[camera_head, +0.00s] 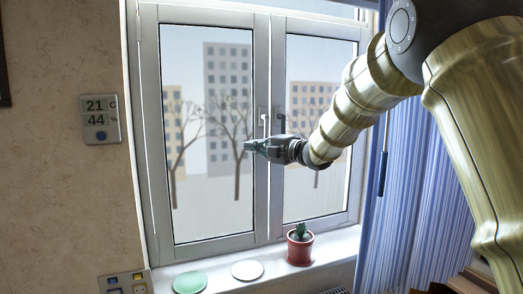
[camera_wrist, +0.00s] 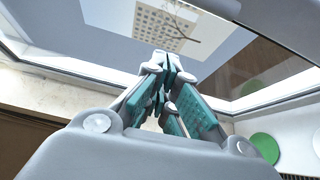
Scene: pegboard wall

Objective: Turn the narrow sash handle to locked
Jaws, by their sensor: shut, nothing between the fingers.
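A window with a wide left sash (camera_head: 165,130) and a narrow right sash (camera_head: 318,222) fills the middle of the head view. The narrow sash handle (camera_head: 281,121) is on the middle frame, just above my wrist; its lower part is hard to make out and I cannot tell its exact angle. A second handle (camera_head: 264,119) is beside it on the wide sash. My gripper (camera_head: 247,146) is shut and empty, in front of the wide sash's glass, left of and below both handles. In the wrist view my gripper (camera_wrist: 170,70) has its teal-padded fingers together; no handle is recognisable there.
A red pot with a cactus (camera_head: 300,248), a white disc (camera_head: 247,270) and a green disc (camera_head: 190,282) stand on the sill (camera_head: 225,283). A blue curtain (camera_head: 405,190) hangs at the right behind my arm. A thermometer display (camera_head: 100,118) is on the left wall.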

